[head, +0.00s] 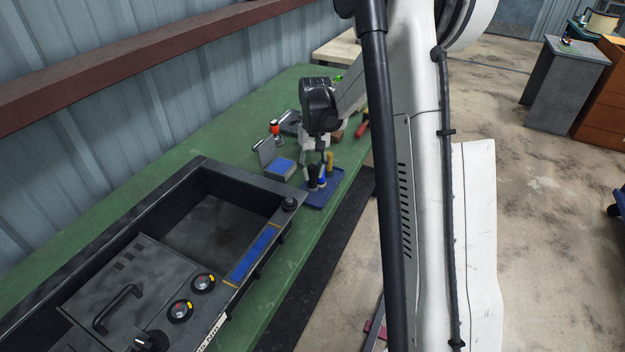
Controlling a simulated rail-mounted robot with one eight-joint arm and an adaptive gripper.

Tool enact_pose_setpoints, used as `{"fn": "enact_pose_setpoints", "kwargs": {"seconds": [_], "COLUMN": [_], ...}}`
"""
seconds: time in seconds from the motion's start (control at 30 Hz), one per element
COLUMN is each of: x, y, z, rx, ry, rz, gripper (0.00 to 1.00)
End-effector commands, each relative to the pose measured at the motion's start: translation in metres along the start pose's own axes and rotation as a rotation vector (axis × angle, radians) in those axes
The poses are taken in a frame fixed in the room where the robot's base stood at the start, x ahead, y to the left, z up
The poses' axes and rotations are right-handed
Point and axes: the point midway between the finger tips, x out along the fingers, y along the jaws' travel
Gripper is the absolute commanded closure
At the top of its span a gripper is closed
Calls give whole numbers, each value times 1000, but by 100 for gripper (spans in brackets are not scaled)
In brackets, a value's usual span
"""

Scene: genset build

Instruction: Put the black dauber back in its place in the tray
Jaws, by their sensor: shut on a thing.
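The small blue tray (314,202) sits on the green bench near its front edge, just past the dark metal box. My gripper (316,162) points down over the tray, shut on the black dauber (313,174), which looks upright over the tray's left part. A blue dauber (322,174) stands just right of it, and a yellow-brown one (330,160) stands further back. Whether the black dauber's lower end touches the tray or is seated in a place cannot be told at this size. The fingertips are small and partly hidden.
The large dark box (210,222) with knobs fills the near bench. An open case with a blue pad (281,167) stands left of the tray. A red-topped bottle (275,130) and a red-handled tool (361,129) lie behind. The bench's front edge is close on the right.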

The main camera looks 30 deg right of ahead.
Motion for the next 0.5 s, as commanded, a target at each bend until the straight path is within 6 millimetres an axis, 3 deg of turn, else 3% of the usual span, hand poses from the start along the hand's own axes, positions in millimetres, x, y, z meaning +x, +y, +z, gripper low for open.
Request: {"fn": "enact_pose_setpoints", "kwargs": {"seconds": [0.23, 0.5], "x": [30, 33], "y": [2, 2], "z": [-3, -3], "rx": [0, 0], "ry": [0, 0], "rz": [0, 0], "gripper": [100, 100]}}
